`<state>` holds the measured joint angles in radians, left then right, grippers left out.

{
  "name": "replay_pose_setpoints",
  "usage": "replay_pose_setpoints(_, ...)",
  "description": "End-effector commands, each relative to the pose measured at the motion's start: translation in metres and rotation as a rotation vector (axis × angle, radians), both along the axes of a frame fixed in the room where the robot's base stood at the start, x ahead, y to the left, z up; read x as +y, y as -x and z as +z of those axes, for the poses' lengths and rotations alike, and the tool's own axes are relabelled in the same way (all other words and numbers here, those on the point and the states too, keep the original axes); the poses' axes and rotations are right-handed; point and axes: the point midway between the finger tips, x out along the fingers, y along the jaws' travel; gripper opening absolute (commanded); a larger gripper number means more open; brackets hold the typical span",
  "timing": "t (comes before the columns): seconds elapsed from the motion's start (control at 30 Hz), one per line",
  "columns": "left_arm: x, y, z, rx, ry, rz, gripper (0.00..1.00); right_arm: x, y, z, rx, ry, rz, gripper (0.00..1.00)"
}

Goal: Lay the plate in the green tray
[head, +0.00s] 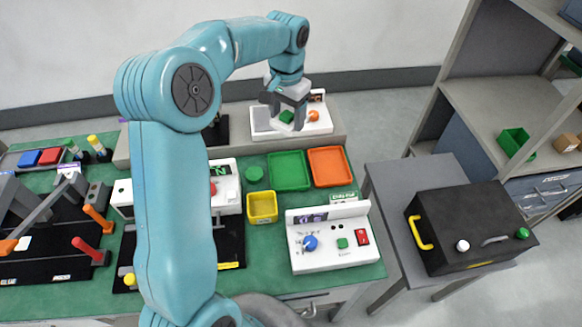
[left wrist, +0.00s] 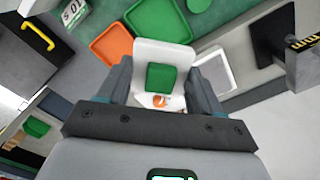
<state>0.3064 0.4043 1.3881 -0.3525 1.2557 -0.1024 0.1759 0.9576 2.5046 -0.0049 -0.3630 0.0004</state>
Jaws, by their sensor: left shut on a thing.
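My left gripper (head: 287,112) is shut on the plate and holds it in the air above the back of the bench. In the head view the plate is small and partly hidden by the gripper. The green tray (head: 289,170) lies flat on the bench, nearer than the gripper, and looks empty. It also shows at the top of the left wrist view (left wrist: 160,14). My right gripper is not in view.
An orange tray (head: 329,166) lies right of the green tray. A yellow bin (head: 262,206) and a white control box (head: 331,239) stand in front. A white panel unit (head: 317,123) stands behind. A black case (head: 470,228) is on the side table.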

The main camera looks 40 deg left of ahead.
Motion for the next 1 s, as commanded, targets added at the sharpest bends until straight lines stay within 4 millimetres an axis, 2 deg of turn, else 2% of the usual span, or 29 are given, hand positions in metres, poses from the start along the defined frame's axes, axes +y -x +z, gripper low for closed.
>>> replay_pose_setpoints(0.4,0.0,0.002,-0.115,0.008,0.004,0.0,0.35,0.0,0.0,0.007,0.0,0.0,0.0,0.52)
replay_pose_setpoints(0.5,0.0,0.001,-0.136,0.006,0.003,0.0,0.35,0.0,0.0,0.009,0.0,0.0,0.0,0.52)
replay_pose_setpoints(0.67,0.001,-0.001,-0.152,0.003,0.001,0.0,0.35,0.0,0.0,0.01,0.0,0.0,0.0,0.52)
replay_pose_setpoints(0.9,0.0,-0.002,-0.189,0.004,0.002,0.0,0.35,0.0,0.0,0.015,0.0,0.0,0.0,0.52)
replay_pose_setpoints(1.0,0.0,-0.003,-0.195,0.002,0.001,0.0,0.35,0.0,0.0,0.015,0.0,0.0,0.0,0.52)
